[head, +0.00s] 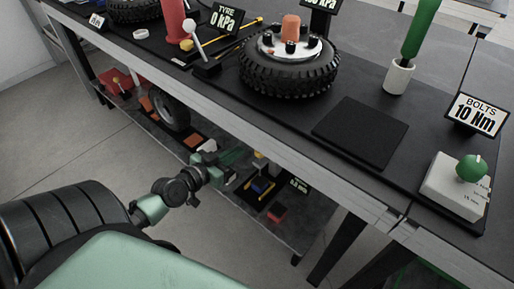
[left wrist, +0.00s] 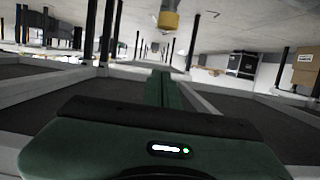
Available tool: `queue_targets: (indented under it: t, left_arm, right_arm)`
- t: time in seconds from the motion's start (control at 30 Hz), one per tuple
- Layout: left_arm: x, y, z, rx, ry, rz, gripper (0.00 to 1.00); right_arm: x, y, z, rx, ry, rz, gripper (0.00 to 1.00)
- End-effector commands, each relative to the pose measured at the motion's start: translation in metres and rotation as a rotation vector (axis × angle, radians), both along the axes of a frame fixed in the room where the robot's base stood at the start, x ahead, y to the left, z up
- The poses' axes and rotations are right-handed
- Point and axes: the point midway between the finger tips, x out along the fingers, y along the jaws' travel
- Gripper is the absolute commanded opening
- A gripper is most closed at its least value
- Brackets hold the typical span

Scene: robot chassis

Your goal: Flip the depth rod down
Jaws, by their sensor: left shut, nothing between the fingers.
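I cannot clearly make out the depth rod in either view. A small display reading in mm (head: 300,184) stands on the lower shelf, near a blue block (head: 262,185) and other small coloured parts. My left gripper (head: 238,156) is over the lower shelf, below the bench's front edge, left of those parts. In the left wrist view its green fingers (left wrist: 160,88) are together and empty. A yellow cylindrical part (left wrist: 168,20) shows at the top of that view, apart from the fingers; I cannot tell what it belongs to. My right gripper is not in view.
The bench's front edge (head: 235,131) overhangs the lower shelf (head: 305,222). A wheel (head: 290,68), a black pad (head: 360,132) and a white block with green knob (head: 455,188) are on the bench. A small wheel (head: 170,108) stands on the shelf.

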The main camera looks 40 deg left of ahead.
Motion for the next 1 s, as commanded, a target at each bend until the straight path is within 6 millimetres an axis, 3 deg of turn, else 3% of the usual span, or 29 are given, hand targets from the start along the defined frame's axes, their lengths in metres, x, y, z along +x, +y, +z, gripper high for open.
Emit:
queue_targets:
  t: [0.17, 0.53, 0.63, 0.8, 1.0]
  left_arm:
    - [0.021, -0.001, -0.004, -0.004, -0.005, 0.003, 0.00]
    - [0.099, -0.008, -0.024, -0.005, -0.005, 0.001, 0.00]
    - [0.095, -0.008, -0.056, -0.002, 0.003, 0.000, 0.00]
    - [0.095, -0.008, -0.056, 0.000, 0.000, 0.000, 0.00]
    - [0.095, -0.008, -0.062, 0.000, 0.000, 0.000, 0.00]
  right_arm:
    - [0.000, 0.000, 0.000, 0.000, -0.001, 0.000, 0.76]
    - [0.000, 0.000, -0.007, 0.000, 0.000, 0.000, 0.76]
    - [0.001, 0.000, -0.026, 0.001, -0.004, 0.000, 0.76]
    - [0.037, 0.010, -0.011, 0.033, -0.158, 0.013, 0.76]
    - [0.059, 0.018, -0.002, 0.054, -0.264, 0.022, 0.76]
